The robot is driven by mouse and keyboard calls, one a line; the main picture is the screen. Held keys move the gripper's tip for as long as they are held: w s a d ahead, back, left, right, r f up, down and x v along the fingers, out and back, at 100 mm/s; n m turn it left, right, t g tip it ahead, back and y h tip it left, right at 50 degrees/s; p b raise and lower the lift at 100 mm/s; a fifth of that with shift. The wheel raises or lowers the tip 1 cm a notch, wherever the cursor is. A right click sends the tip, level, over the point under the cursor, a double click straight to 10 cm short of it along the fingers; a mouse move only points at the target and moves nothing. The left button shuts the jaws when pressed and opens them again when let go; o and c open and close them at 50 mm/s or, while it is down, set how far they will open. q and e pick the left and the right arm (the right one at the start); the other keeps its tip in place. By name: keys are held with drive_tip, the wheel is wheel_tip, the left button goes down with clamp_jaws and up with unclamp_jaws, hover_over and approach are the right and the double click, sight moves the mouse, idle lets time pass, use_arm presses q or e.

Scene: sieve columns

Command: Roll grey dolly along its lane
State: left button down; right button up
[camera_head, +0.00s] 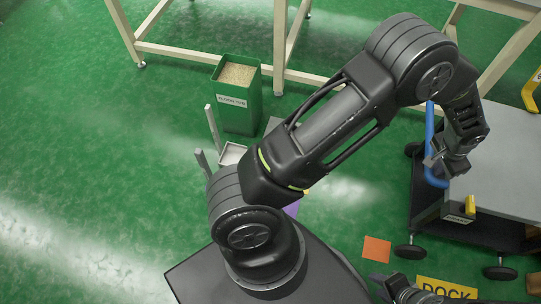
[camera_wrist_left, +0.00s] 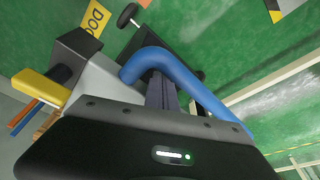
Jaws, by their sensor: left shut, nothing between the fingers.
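The grey dolly (camera_head: 500,200) stands at the right of the head view, with a grey top, dark base and black wheels. Its blue handle (camera_head: 430,140) rises at its left side and crosses the left wrist view (camera_wrist_left: 180,70) as a bent tube. My left gripper (camera_head: 447,165) is at the handle, over the dolly's left edge. Its dark fingers (camera_wrist_left: 160,90) are shut and empty, within the handle's bend; I cannot tell whether they touch it. My right gripper (camera_head: 392,284) shows only partly at the bottom edge, its jaws unclear.
A yellow DOCK sign (camera_head: 446,288) and an orange square (camera_head: 377,250) mark the floor by the dolly. A yellow-topped block (camera_head: 470,206) sits at its near edge. A green bin (camera_head: 240,112) and pale table frames (camera_head: 200,52) stand behind. Floor at left is clear.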

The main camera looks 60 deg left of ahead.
use_arm(q)
drive_tip(key=shift+s+a, duration=0.15)
wheel_tip(320, 180, up, 10)
drive_tip(key=p, duration=0.6)
idle(0.6)
idle(0.7)
